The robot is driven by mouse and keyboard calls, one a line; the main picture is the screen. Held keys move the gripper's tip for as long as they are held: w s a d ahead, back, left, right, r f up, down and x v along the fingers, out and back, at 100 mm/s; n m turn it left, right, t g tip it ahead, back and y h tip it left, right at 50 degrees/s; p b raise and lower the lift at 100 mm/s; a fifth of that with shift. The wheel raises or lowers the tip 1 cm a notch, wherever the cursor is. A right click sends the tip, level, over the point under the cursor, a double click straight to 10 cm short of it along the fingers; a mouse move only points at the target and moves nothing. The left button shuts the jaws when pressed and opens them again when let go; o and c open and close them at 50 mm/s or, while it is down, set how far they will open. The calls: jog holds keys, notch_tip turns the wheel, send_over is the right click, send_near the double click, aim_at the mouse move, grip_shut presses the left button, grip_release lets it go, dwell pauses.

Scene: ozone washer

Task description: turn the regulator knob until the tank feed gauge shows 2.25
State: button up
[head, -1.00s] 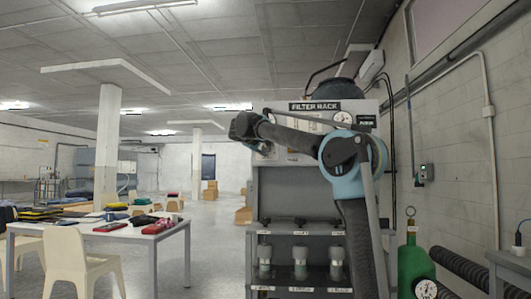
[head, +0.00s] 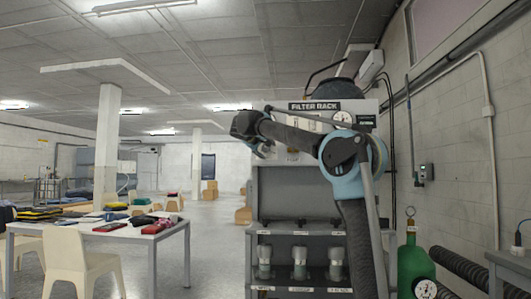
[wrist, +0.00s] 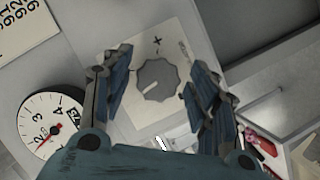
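In the wrist view, the grey scalloped regulator knob (wrist: 157,80) sits on a pale plate with a plus mark above it. A light pointer line on the knob points to the lower left. My gripper (wrist: 156,93) is open, with one blue-padded finger on each side of the knob and visible gaps between. A round white gauge (wrist: 48,118) is at the lower left. Its scale numbers and some red show, but I cannot read an exact value or its name. In the head view, my gripper (head: 262,150) is at the rack's left front; the knob is not distinguishable there.
The filter rack (head: 315,106) stands ahead, with several filter bowls on its lower shelf. A green cylinder (head: 412,266) with a gauge stands at its right. A table (head: 175,232) and pale chairs are at the left.

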jog(key=v, duration=1.1)
jog(key=shift+s, duration=0.4)
jog(key=s+d+f+n+t+y, duration=0.3)
jog(key=s+t+y, duration=0.1)
jog(key=s+y, duration=0.1)
jog(key=w, duration=1.1)
jog(key=w+d, duration=0.1)
jog(key=w, duration=0.5)
jog(key=shift+r, duration=0.1)
jog(key=c, duration=1.1)
